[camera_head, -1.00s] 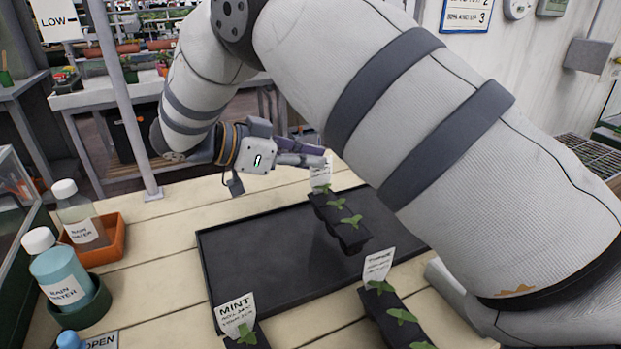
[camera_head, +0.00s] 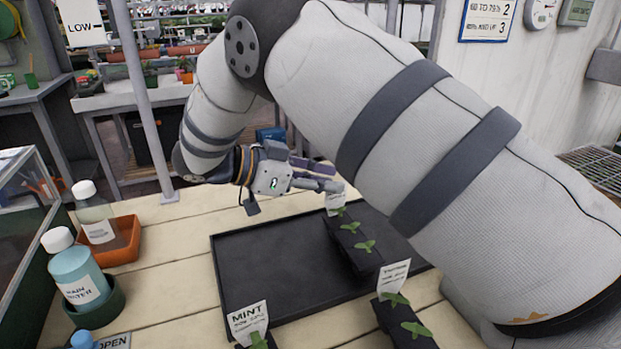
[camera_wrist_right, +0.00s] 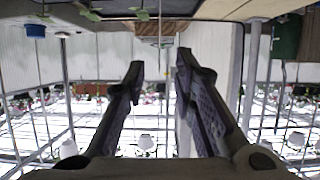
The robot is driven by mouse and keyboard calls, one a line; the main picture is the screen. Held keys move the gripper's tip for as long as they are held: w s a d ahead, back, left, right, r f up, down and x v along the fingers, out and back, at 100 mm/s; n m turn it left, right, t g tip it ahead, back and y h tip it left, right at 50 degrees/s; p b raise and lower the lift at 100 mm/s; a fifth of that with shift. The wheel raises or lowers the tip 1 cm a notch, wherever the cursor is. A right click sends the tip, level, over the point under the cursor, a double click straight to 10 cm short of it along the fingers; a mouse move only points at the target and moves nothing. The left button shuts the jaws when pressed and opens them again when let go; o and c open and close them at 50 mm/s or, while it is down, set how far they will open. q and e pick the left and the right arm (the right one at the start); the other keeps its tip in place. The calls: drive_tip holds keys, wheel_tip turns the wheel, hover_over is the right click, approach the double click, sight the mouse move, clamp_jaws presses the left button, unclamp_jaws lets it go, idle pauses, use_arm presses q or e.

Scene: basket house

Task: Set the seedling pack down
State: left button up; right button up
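The seedling pack (camera_head: 355,245) is a black strip with several green seedlings and a white label (camera_head: 335,203) at its far end. It stands at the right part of the black tray (camera_head: 270,275); my arm hides some of that side. My right gripper (camera_head: 335,183) is at the pack's far end, just above and beside the label. In the right wrist view its two fingers (camera_wrist_right: 158,72) are apart with nothing between them, and seedling leaves (camera_wrist_right: 140,12) show at the top edge. My left gripper is not in view.
A mint pack (camera_head: 248,322) and another labelled pack (camera_head: 400,318) stand at the tray's near side. Bottles stand at the left, one in an orange dish (camera_head: 122,245), one in a green pot (camera_head: 97,306). The tray's left and middle are bare.

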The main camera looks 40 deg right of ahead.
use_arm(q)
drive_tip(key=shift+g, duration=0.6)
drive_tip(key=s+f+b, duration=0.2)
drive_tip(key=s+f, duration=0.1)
use_arm(e)
drive_tip(key=v, duration=1.1)
drive_tip(key=shift+a+r, duration=0.15)
drive_tip(key=shift+a, duration=0.15)
drive_tip(key=shift+w, duration=0.15)
